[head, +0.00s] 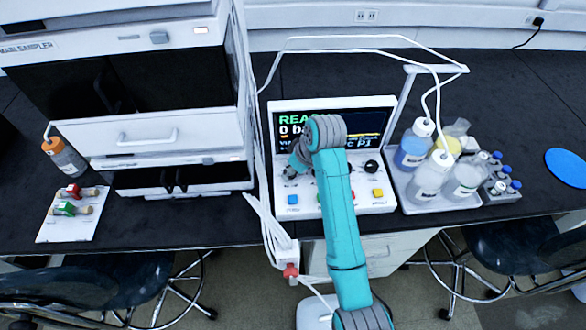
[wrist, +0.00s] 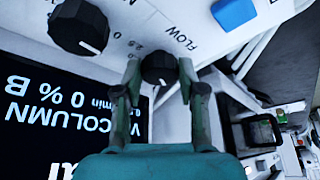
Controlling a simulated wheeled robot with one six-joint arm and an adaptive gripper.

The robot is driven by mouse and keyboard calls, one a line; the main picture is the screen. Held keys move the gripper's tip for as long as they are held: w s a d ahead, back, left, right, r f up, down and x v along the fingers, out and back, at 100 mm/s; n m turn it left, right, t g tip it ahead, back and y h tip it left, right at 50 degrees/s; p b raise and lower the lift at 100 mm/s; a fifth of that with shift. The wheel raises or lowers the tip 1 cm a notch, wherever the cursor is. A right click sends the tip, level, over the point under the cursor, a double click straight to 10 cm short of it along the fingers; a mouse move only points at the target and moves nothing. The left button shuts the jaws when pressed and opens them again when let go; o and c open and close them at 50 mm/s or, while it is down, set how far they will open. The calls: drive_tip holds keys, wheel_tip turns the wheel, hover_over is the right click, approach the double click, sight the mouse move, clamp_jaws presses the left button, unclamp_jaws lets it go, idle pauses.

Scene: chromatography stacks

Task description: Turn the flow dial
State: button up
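The flow dial (wrist: 160,68) is a small black knob on the white panel, labelled FLOW, in the wrist view. My gripper (wrist: 160,70) has one fingertip on each side of this dial. The fingertips lie very close to its sides; I cannot tell whether they touch it. In the head view my gripper (head: 291,171) is low at the left of the panel of the white instrument (head: 345,204), below its screen. My arm covers the middle of the panel there.
A larger black knob (wrist: 78,27) and a blue button (wrist: 235,12) are near the dial. The head view also shows a yellow button (head: 378,193). A bottle tray (head: 412,207) stands at right, and a tall sampler stack (head: 150,135) at left. White tubes run beside the instrument.

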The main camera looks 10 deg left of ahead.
drive_tip(key=shift+w+n+g+y, duration=0.15)
drive_tip(key=shift+n+g, duration=0.25)
drive_tip(key=shift+n, duration=0.6)
drive_tip(key=shift+n+g+y, duration=0.15)
drive_tip(key=shift+n+g, duration=0.25)
drive_tip(key=shift+n, duration=0.6)
drive_tip(key=o, duration=1.1)
drive_tip(key=shift+o, duration=0.2)
